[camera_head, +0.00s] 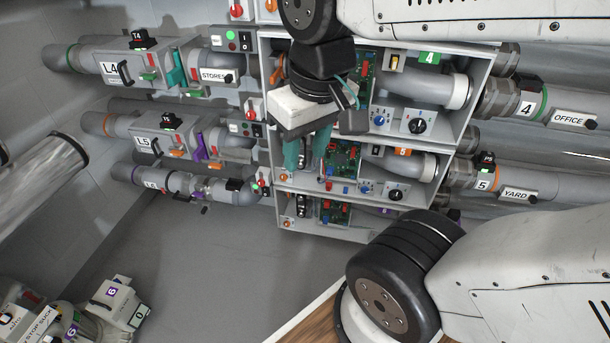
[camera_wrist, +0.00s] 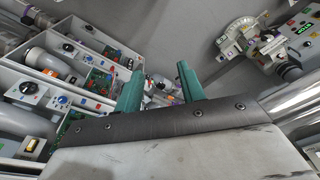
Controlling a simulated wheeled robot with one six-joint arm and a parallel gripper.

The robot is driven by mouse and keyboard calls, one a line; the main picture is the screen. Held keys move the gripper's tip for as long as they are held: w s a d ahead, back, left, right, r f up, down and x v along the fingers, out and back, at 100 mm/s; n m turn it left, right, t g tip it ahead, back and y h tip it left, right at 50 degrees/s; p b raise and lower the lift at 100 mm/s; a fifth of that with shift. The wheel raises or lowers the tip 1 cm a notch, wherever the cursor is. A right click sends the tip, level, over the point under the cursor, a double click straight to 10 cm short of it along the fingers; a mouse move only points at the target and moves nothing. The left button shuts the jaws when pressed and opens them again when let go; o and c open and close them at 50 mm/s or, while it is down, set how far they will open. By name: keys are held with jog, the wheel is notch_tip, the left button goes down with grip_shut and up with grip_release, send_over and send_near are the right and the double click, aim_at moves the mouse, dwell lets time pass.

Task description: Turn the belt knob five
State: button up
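The cabinet's middle compartment has an orange 5 tag (camera_head: 403,152) above a blue knob (camera_head: 365,188) and a black knob (camera_head: 396,195) on its front panel. I cannot tell which of these is the belt knob five. The knobs' markings are too small to read. My gripper (camera_head: 307,148) is in front of the cabinet's left side, left of these knobs, with its teal fingers spread and nothing between them. The wrist view also shows the open fingers, with cabinet knobs to their left, including a black one (camera_wrist: 68,47).
The compartment above has a green 4 tag (camera_head: 429,58), a blue knob (camera_head: 380,120) and a black knob (camera_head: 419,122). Green circuit boards (camera_head: 342,158) stand close to my gripper. Pipes (camera_head: 520,180) run right of the cabinet. Open floor (camera_head: 200,260) lies lower left.

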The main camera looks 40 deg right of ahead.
jog(key=w+f+m+t, duration=0.1)
jog(key=w+f+t, duration=0.15)
jog(key=w, duration=0.75)
jog(key=w+f+m+t, duration=0.1)
jog(key=w+f, duration=0.3)
jog(key=w, duration=0.7)
jog(key=w+f+m+t, duration=0.1)
jog(key=w+f+m, duration=0.15)
jog(key=w, duration=0.75)
jog(key=w+d+f+m+t+h, duration=0.1)
jog(key=w+d+f, duration=0.1)
jog(key=w+f, duration=0.45)
jog(key=w+d+f+m+t+h, duration=0.1)
jog(key=w+d+f, duration=0.2)
jog(key=w+f, duration=0.35)
jog(key=m+h, duration=0.4)
jog(key=h, duration=0.5)
send_near(282, 179)
jog(key=d, duration=0.1)
jog(key=x, duration=0.8)
jog(key=shift+w+f, duration=0.15)
jog(key=shift+w, duration=0.1)
